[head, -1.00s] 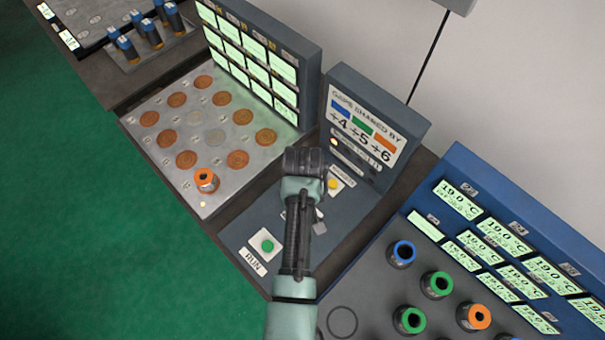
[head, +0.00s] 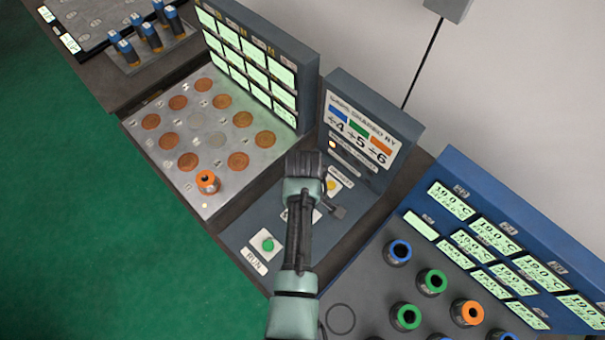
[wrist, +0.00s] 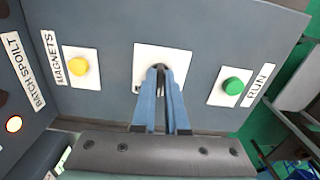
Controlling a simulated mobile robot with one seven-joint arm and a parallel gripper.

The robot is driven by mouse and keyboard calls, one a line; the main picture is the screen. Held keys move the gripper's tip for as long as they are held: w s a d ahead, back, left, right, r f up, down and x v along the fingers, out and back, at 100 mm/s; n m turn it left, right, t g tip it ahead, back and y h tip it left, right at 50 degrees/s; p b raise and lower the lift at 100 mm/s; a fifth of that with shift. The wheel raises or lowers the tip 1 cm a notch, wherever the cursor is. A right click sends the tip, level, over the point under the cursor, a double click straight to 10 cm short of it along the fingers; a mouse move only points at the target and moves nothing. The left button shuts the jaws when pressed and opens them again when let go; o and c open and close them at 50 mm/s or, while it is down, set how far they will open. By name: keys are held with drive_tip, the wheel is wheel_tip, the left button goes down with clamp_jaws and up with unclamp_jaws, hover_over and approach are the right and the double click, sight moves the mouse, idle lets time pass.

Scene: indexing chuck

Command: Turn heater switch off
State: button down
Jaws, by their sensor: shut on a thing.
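The control panel (head: 250,223) slopes in front of the upright sign board. In the wrist view a white plate (wrist: 145,55) sits between the yellow MAGNETS button and the green RUN button. My gripper (wrist: 161,72) reaches down to this plate with its blue fingers close together. The fingers are shut on a small dark switch handle (wrist: 160,68) at the plate's middle. The fingers hide most of the handle, so its setting cannot be read. No heater label can be read. In the head view my arm covers the gripper and most of the plate.
A lit lamp (wrist: 14,124) is by BATCH SPOILT. The sign board (head: 365,130) rises behind. Left is a plate with copper discs (head: 150,121); right is a blue-backed temperature console (head: 440,165).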

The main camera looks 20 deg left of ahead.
drive_tip(key=n+p, duration=0.1)
drive_tip(key=n, duration=0.4)
drive_tip(key=shift+w, duration=0.2)
drive_tip(key=shift+n, duration=0.3)
drive_tip(key=c, duration=0.9)
unclamp_jaws()
drive_tip(key=shift+c, duration=0.2)
wheel_tip(320, 180, up, 13)
drive_tip(key=b, duration=0.1)
drive_tip(key=shift+b, duration=0.35)
